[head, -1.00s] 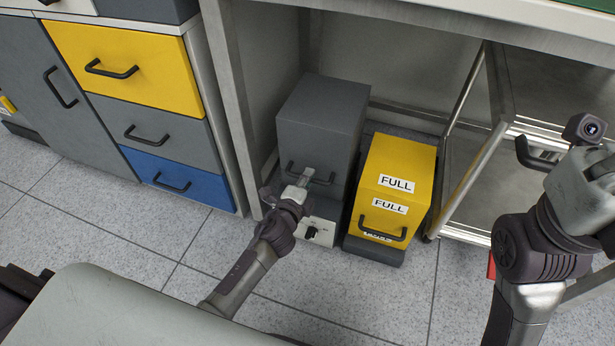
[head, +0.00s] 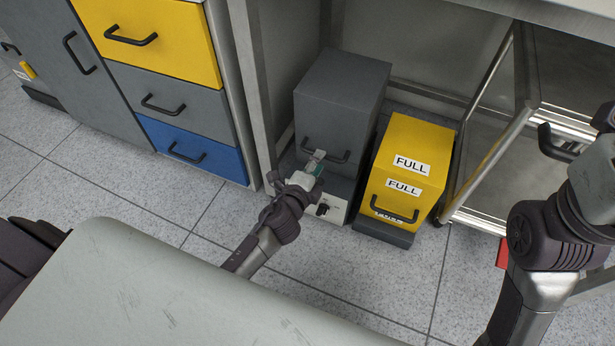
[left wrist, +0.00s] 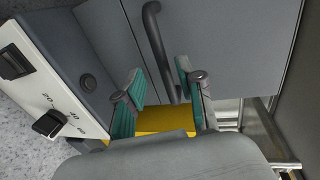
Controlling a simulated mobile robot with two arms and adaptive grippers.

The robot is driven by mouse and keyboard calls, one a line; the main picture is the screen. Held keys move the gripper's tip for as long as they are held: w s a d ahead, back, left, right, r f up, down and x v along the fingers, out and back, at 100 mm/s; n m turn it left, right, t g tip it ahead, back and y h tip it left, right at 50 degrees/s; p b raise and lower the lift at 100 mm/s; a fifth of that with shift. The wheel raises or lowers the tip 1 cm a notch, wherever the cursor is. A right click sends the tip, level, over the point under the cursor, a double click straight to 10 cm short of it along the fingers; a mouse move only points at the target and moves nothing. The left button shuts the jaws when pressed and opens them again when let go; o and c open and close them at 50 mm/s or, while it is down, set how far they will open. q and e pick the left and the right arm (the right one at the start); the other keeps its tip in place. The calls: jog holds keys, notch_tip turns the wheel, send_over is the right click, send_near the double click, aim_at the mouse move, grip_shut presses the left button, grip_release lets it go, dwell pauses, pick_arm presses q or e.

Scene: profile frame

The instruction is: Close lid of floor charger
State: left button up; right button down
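The floor charger is a dark grey box under the bench, with a grey upper lid (head: 343,92) and a black bar handle (head: 340,157) low on its front. Its white control panel (head: 326,205) carries a black knob (left wrist: 50,123). My left gripper (head: 317,163) is at the handle. In the left wrist view its teal-padded fingers (left wrist: 160,90) are spread apart, with the end of the handle (left wrist: 158,45) showing between or behind them; I cannot tell if they touch it. Whether the lid sits fully down is unclear.
A yellow box (head: 412,150) labelled FULL stands close on the charger's right. A metal-framed cart (head: 490,215) is further right. A bench leg (head: 246,90) and a drawer cabinet (head: 180,105) are on the left. The floor in front (head: 380,285) is clear.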

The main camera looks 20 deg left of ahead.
pick_arm(q)
jog(key=v, duration=0.8)
jog(key=shift+s, duration=0.35)
